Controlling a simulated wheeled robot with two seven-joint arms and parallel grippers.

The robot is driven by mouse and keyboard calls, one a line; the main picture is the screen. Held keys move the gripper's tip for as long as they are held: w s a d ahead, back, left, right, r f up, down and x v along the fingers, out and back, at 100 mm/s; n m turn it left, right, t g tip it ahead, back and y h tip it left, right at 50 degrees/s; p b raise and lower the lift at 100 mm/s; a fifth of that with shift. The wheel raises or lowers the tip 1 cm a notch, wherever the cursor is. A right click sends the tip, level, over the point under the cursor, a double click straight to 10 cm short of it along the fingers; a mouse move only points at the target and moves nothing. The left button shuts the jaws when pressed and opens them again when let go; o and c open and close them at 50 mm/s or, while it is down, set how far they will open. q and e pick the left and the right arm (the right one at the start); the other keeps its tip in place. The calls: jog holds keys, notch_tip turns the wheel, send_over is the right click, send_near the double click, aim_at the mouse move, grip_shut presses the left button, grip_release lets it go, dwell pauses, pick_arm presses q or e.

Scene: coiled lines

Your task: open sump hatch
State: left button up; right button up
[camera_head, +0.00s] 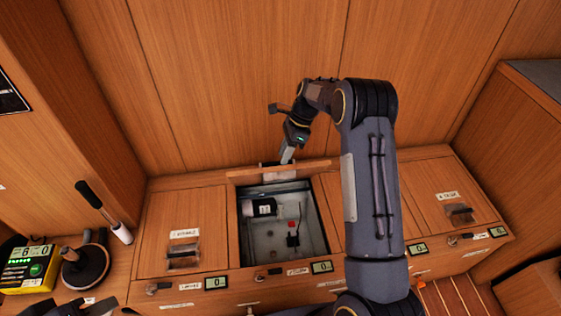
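The sump hatch (305,167) is a wooden lid standing raised on edge at the back of a square opening. The sump compartment (318,235) below it is uncovered. Inside lie a black cylinder with a white label (262,208) and a small dark part with a red top (292,235). My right gripper (284,160) reaches down at the lid's top edge, close to a pale metal piece there. I cannot tell whether its fingers are open or closed on it.
Closed wooden hatches with recessed metal handles flank the opening, one on the left (183,215) and one on the right (440,190). Small displays and latches line the front edge. A yellow-green meter (28,268) and a black round tool (85,268) sit at the left. A wooden wall stands close behind.

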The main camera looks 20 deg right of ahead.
jog(key=shift+v, duration=0.9)
jog(key=w+d+r+p, duration=0.4)
jog(key=w+r+p, duration=0.1)
jog(key=p, duration=0.3)
jog(key=shift+d+r, duration=0.25)
jog(key=shift+d, duration=0.15)
jog(key=shift+p, duration=0.35)
